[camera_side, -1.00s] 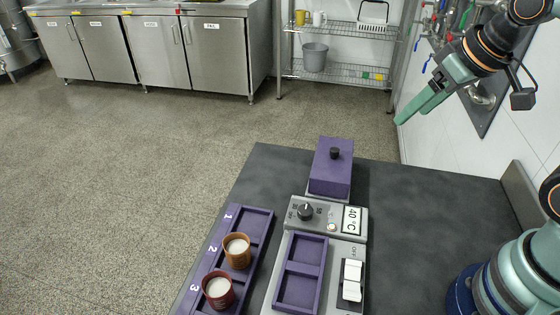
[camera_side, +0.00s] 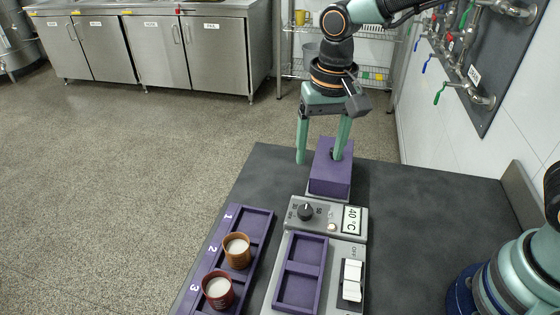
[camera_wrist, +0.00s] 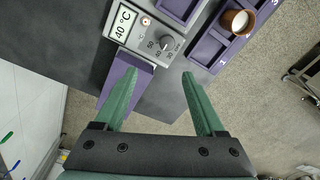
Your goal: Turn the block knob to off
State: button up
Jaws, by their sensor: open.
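The black block knob (camera_side: 305,212) sits on the grey control panel (camera_side: 330,203), left of a display (camera_side: 352,219) reading 40 °C. Its pale pointer seems to aim toward the back. The wrist view shows the knob (camera_wrist: 166,41) beyond my fingertips, with printed numbers around it. My gripper (camera_side: 319,161) is open and empty, pointing down beside and over the purple lidded box (camera_side: 330,180) behind the panel. One finger hides most of the box's black top knob. In the wrist view my gripper (camera_wrist: 160,75) has its left finger over the purple box. Neither finger appears to touch the block knob.
The dark table (camera_side: 430,215) is clear to the right.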

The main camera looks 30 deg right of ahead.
aim_at(305, 210)
jog(key=shift+g, duration=0.3)
jog(key=f, duration=0.4)
jog(key=a+f, duration=0.1)
jog(key=f, duration=0.4)
jog(key=a+f, duration=0.1)
jog(key=f, duration=0.4)
grip_shut()
